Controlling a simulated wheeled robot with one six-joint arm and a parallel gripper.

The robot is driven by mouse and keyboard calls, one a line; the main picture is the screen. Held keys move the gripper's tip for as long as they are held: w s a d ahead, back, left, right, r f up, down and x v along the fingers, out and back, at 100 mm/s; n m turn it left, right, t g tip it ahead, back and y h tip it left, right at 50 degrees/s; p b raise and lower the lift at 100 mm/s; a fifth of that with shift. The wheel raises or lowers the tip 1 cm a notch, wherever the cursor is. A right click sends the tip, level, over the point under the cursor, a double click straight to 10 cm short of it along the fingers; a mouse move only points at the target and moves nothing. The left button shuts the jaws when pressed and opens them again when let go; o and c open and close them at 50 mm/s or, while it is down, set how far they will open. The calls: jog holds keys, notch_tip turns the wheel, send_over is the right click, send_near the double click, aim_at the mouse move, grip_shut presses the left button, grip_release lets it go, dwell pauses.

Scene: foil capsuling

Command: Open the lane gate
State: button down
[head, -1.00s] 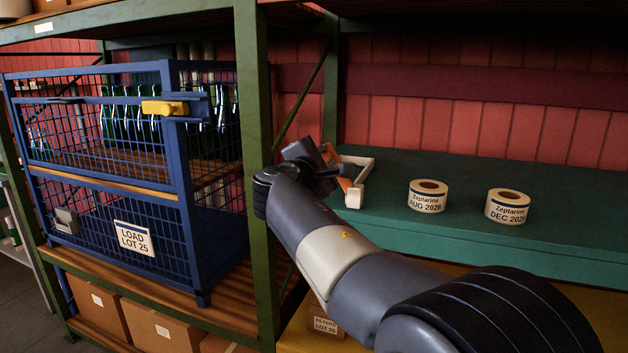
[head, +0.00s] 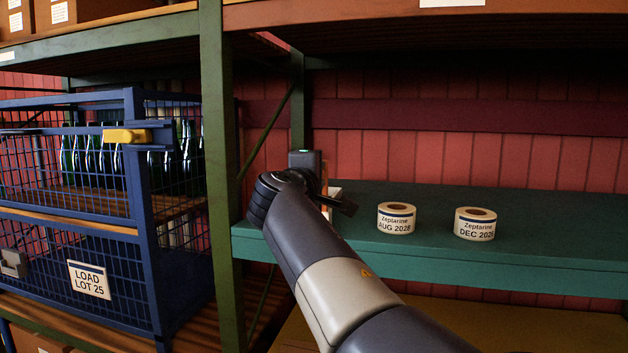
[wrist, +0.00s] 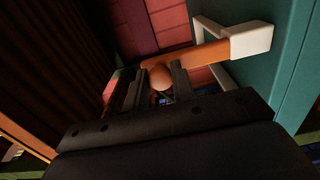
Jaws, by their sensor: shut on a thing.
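In the wrist view, my gripper (wrist: 161,80) is shut on a round orange knob (wrist: 161,75). The knob is on an orange bar (wrist: 197,53), which looks like the lane gate. The bar runs right to a white bracket (wrist: 250,40) beside the green shelf surface. In the head view, my gripper (head: 325,190) is over the left end of the green shelf and turned away. How far the bar has swung cannot be told.
Two label rolls, AUG 2028 (head: 396,219) and DEC 2026 (head: 474,224), stand on the green shelf (head: 560,235) to the right. A green rack post (head: 228,200) stands left of my arm. A blue mesh cage (head: 148,230) with a yellow latch (head: 127,136) and bottles is farther left.

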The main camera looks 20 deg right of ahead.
dwell(0.3)
jog(key=c, duration=1.2)
grip_release()
jog(key=b+v, duration=0.1)
jog(key=v, duration=0.9)
jog(key=shift+s+a, duration=0.2)
jog(key=shift+s, duration=0.15)
jog(key=shift+w, duration=0.1)
jog(key=p+x, duration=0.1)
jog(key=x, duration=0.9)
jog(key=shift+w+d, duration=0.15)
jog(key=shift+w, duration=0.15)
